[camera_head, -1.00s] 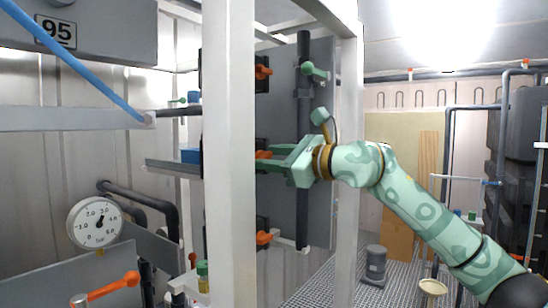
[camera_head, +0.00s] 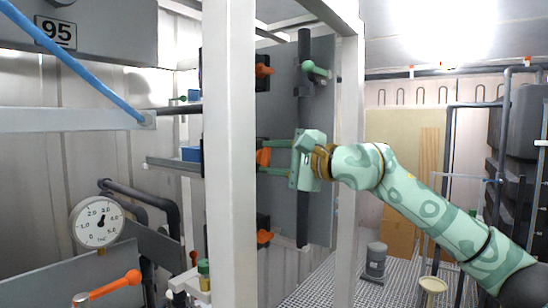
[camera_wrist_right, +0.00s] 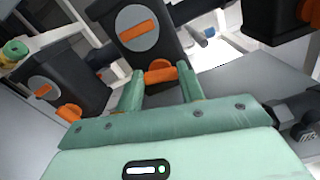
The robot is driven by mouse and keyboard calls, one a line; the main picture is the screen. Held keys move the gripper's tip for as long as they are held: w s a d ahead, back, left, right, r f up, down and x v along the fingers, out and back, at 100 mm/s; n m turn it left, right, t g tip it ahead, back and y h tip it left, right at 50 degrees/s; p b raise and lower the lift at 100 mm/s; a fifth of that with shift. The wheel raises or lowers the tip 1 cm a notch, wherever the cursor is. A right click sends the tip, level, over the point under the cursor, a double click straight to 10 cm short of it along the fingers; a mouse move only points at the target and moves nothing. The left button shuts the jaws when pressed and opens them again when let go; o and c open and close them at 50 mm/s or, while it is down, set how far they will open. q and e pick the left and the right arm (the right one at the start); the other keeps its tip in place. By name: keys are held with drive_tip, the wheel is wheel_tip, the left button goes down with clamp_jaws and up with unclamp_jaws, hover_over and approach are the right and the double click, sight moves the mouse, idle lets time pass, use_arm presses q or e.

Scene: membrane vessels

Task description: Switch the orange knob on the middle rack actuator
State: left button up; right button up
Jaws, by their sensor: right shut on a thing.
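The middle rack actuator's orange knob (camera_head: 263,157) shows just right of the white post in the head view, on the grey panel. My right gripper (camera_head: 268,157) reaches it from the right, one finger above and one below. In the right wrist view the orange knob (camera_wrist_right: 160,75) sits between the two green fingertips (camera_wrist_right: 160,80), which are shut on it. The knob belongs to a black actuator (camera_wrist_right: 158,58) with an orange bar on a grey disc. The post hides part of the actuator in the head view. My left gripper is not in view.
Two other orange knobs sit above (camera_head: 262,71) and below (camera_head: 264,237) the middle one. White posts (camera_head: 230,150) (camera_head: 348,150) stand on both sides of the panel. A dark vertical pipe (camera_head: 303,120) runs close by my right gripper. A second black actuator (camera_wrist_right: 55,80) shows left in the wrist view.

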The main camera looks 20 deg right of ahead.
drive_tip(key=shift+n, duration=0.5)
drive_tip(key=o, duration=1)
drive_tip(key=b+v, duration=0.4)
drive_tip(key=v, duration=1.2)
drive_tip(key=shift+s+f, duration=0.1)
drive_tip(key=shift+s, duration=0.05)
